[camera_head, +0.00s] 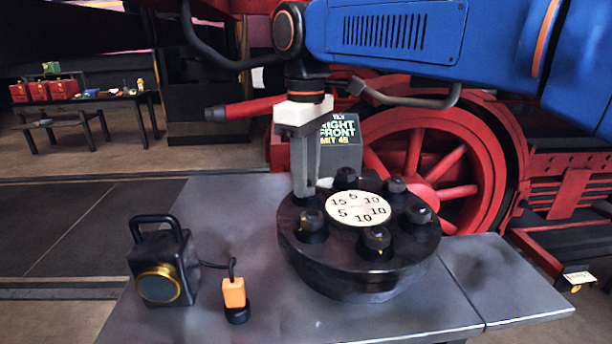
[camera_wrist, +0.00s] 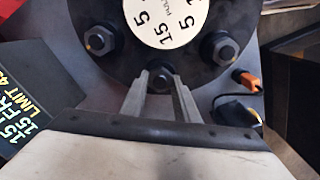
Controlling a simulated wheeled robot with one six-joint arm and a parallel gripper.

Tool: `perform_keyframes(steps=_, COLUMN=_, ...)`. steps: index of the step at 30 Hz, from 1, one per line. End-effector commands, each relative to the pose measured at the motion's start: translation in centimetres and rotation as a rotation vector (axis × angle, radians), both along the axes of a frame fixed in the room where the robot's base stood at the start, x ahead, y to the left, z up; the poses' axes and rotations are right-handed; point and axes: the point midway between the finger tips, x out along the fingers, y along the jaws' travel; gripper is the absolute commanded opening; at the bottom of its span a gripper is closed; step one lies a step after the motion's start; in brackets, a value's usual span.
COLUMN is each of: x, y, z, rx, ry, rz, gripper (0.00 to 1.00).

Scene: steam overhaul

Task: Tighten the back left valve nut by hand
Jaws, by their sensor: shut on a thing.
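The black round valve cover (camera_head: 350,275) sits on a grey table, with several dark nuts around a white number disc (camera_head: 358,208). My gripper (camera_head: 304,190) points straight down at the cover's back left. Its fingers are shut on the back left valve nut (camera_wrist: 160,79), which shows between the fingertips (camera_wrist: 160,85) in the wrist view. In the head view the fingers hide this nut. Neighbouring nuts stand free at the front left (camera_head: 312,221) and at the back (camera_head: 346,176).
A dark sign box (camera_head: 341,145) stands close behind the cover. A black lamp (camera_head: 160,268) and an orange block (camera_head: 234,292) with a cable are on the table's left. A red wheel (camera_head: 415,150) is behind.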

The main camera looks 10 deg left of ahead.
Motion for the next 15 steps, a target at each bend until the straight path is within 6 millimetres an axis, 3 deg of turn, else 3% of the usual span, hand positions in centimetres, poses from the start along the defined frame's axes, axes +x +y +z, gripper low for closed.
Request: perform_keyframes(steps=15, x=0.03, y=0.00, z=0.07, rx=0.001, ry=-0.002, rz=-0.490, gripper=0.06)
